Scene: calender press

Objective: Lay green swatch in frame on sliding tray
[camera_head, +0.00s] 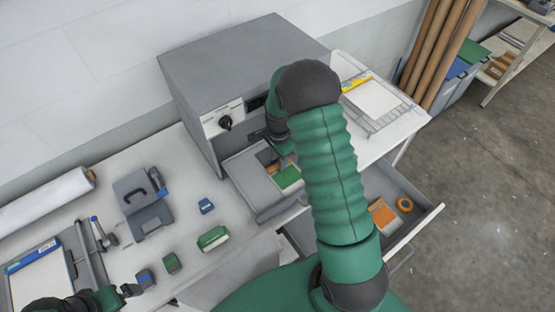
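The grey press (235,70) stands on the table with its sliding tray (243,172) pulled out at the front. A green swatch (288,178) lies at the tray's right part, partly covered by my arm. I cannot make out the frame's outline around it. My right gripper (279,153) is above the tray, close to the swatch. My forearm hides most of its fingers, so their opening and any contact are unclear. My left gripper (131,290) is low at the left, over the table's front, away from the press; its fingers are too small to read.
Below, an open drawer (420,212) holds an orange block (383,215) and a tape roll (405,204).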

